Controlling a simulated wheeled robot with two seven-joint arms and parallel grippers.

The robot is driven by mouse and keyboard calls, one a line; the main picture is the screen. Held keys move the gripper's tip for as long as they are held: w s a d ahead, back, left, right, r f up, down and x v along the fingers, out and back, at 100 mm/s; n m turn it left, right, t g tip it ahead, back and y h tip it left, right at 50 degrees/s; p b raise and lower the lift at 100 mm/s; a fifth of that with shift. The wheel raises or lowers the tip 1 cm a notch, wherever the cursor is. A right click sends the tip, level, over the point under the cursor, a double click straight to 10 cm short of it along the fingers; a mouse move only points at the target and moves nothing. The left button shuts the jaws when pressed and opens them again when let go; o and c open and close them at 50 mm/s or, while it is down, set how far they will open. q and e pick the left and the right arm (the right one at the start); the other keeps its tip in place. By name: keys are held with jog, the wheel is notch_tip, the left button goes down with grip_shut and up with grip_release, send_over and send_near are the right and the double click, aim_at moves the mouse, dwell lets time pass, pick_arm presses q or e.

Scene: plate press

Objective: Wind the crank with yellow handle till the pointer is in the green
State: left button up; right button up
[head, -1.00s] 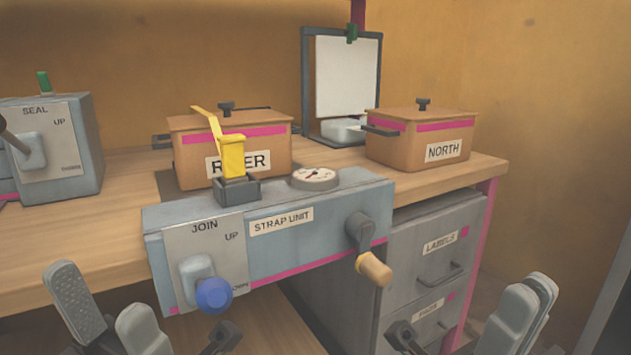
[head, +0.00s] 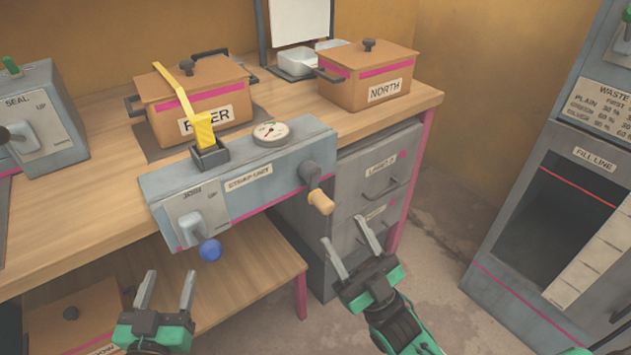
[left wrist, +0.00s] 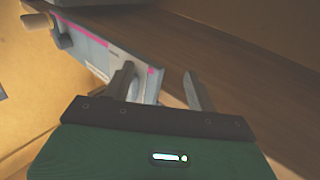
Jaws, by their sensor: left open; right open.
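The strap unit (head: 285,190) is a grey-blue box on the front edge of the bench. Its crank with a pale yellow handle (head: 321,202) sticks out at the right of its front face, handle low and to the right. The round dial (head: 270,133) is on top; its pointer is too small to read against any green. A lever with a blue knob (head: 210,250) is at the front left. My left gripper (head: 165,290) is open and empty, below and left of the unit. My right gripper (head: 350,250) is open and empty, below and right of the crank handle.
A yellow strap piece (head: 201,125) stands up from the unit. Two brown boxes, RIVER (head: 200,98) and NORTH (head: 368,75), stand behind. Drawers (head: 375,185) are beside the unit. A waste bin cabinet (head: 560,190) is at the right. A lower shelf (head: 245,275) lies under the bench.

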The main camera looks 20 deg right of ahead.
notch_tip(320, 180, down, 4)
jog(key=w+d+g+h+p, duration=0.2)
jog(key=p, duration=0.2)
jog(key=g+h+p, duration=0.2)
jog(key=g+p, duration=0.1)
jog(key=p, duration=0.2)
send_near(330, 211)
jog(key=shift+n, duration=0.3)
jog(key=x, duration=1.1)
jog(key=shift+w+r, duration=0.1)
jog(key=shift+w, duration=0.2)
pick_arm(q)
jog(key=s+a+f+g+y, duration=0.2)
jog(key=s+a+f+g, duration=0.1)
jog(key=s+f+g, duration=0.4)
jog(key=s+a+f+n+g+y, duration=0.1)
jog(key=s+a+f+g+y, duration=0.1)
jog(key=s+f+g, duration=0.6)
notch_tip(330, 211, down, 2)
jog(key=s+a, duration=0.1)
jog(key=s, duration=0.1)
jog(key=shift+s+f, duration=0.2)
jog(key=shift+s, duration=0.2)
pick_arm(e)
jog(key=shift+w+a+r, duration=0.1)
jog(key=shift+w+a, duration=0.1)
pick_arm(q)
jog(key=shift+a, duration=0.1)
pick_arm(e)
jog(key=shift+c, duration=0.4)
